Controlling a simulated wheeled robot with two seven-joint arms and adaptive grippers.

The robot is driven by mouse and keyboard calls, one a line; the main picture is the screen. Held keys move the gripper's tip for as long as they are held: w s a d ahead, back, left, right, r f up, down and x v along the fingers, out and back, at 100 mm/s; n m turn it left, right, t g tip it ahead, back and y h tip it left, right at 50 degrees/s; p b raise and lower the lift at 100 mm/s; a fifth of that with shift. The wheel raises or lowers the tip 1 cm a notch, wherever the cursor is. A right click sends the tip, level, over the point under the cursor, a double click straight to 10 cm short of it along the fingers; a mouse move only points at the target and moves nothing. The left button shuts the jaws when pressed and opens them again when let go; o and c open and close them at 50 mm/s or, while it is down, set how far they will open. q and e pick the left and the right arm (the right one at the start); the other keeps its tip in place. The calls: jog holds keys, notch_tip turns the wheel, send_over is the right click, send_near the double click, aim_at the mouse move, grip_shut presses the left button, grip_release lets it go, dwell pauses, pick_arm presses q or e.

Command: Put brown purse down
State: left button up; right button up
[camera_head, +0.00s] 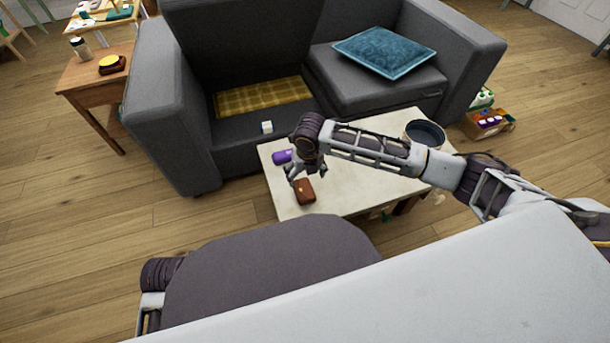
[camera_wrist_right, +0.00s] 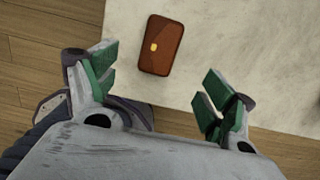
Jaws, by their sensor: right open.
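The brown purse (camera_head: 305,191) lies on the pale coffee table (camera_head: 350,201) near its front left corner. In the right wrist view the purse (camera_wrist_right: 161,45) shows a small yellow clasp and lies flat on the table top (camera_wrist_right: 225,35), close to its edge. My right gripper (camera_head: 306,175) is above the purse in the head view. In the right wrist view its green-padded fingers (camera_wrist_right: 158,85) are spread apart, with the purse ahead of the gap and nothing between them. My left gripper is not in view.
A purple object (camera_head: 282,157) is by the table's left edge, partly behind my gripper. A dark round pot (camera_head: 425,133) stands at the table's back right. A grey sofa (camera_head: 165,110) stands behind. A wooden side table (camera_head: 95,78) is at left.

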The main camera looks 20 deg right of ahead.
jog(key=shift+r, duration=0.2)
jog(key=shift+s+a, duration=0.1)
dwell(0.4)
jog(key=s+a+f+m+y, duration=0.1)
jog(key=s+a+m+y, duration=0.3)
jog(key=s+a+m, duration=0.85)
jog(key=s+d+f+m+h, duration=0.1)
jog(key=s+d+f+m, duration=0.1)
jog(key=s+d+m, duration=0.2)
jog(key=s+d+f+m+t+h, duration=0.1)
jog(key=s+d+f+m, duration=0.1)
jog(key=d+m, duration=0.8)
jog(key=shift+s+d+m, duration=0.15)
jog(key=shift+s+m, duration=0.75)
jog(key=shift+m, duration=2.75)
